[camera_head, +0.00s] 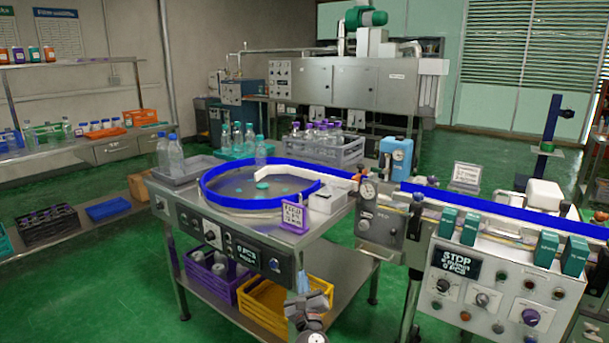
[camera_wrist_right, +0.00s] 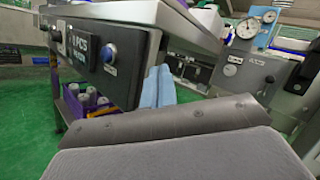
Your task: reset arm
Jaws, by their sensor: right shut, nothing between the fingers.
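My right gripper (camera_head: 302,282) shows low in the middle of the head view, in front of the turntable bench (camera_head: 335,228). Its light blue fingers are together with nothing between them. In the right wrist view the shut fingers (camera_wrist_right: 157,88) stick up beyond the grey wrist housing, beside the bench's control panel (camera_wrist_right: 92,50). The fingers overlap the bench front in the picture; I cannot tell how close they are. My left gripper is not in view.
A blue-rimmed turntable (camera_head: 240,187) feeds a conveyor (camera_head: 480,203) to the right. The STOP control box (camera_head: 490,290) stands at right. Purple (camera_head: 205,280) and yellow (camera_head: 265,305) crates sit on the bench's lower shelf. Green floor (camera_head: 100,285) is open at left.

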